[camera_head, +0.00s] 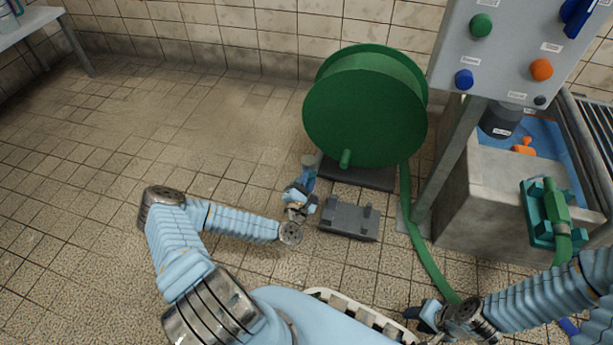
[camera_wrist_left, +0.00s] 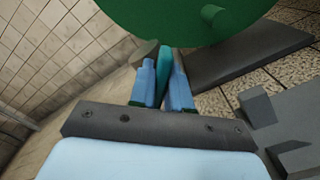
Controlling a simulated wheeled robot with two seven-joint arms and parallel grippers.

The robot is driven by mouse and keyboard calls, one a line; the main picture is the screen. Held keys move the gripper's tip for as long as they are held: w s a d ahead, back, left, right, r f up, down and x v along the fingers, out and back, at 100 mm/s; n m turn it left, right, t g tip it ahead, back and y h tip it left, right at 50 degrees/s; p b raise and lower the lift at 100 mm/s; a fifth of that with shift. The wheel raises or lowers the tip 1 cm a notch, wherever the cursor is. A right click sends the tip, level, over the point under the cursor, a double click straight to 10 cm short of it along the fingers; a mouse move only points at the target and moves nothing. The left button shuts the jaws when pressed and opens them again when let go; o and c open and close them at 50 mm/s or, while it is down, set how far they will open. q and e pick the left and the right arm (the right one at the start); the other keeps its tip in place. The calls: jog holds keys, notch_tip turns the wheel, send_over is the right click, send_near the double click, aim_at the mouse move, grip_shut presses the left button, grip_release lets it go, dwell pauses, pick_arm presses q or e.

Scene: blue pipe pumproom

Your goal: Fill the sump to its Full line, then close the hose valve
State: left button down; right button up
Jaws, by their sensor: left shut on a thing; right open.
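The concrete sump (camera_head: 480,195) stands at the right of the head view. A blue surface (camera_head: 552,135) shows inside it; I cannot make out a Full line. A green hose (camera_head: 422,250) runs from the reel along the floor. A green hose end (camera_head: 557,208) sits in a teal clamp (camera_head: 537,228) on the sump's rim. My left gripper (camera_head: 308,173) is low beside the reel. In the left wrist view it is shut on a narrow teal part (camera_wrist_left: 163,70); I cannot tell whether this is the hose valve's handle. My right gripper (camera_head: 424,314) is open near the hose.
A large green reel (camera_head: 365,105) stands on a dark base (camera_head: 358,174). A grey bracketed plate (camera_head: 349,219) lies before it. A control panel (camera_head: 510,45) with coloured knobs rises over the sump. A dark cylinder (camera_head: 500,120) and orange piece (camera_head: 524,146) are in the sump. Left floor is clear.

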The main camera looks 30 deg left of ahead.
pick_arm(q)
jog(key=m, duration=0.2)
jog(key=f+m+p, duration=0.1)
jog(key=m, duration=0.1)
jog(key=shift+s+a+f+m+p, duration=0.1)
jog(key=shift+f+m+p, duration=0.1)
jog(key=shift+m, duration=1.15)
jog(key=shift+a+f+m+p, duration=0.1)
jog(key=shift+f+m+p, duration=0.1)
jog(key=shift+m, duration=1.15)
jog(key=c, duration=1.2)
grip_release()
jog(key=shift+o, duration=0.2)
jog(key=shift+d+r, duration=0.1)
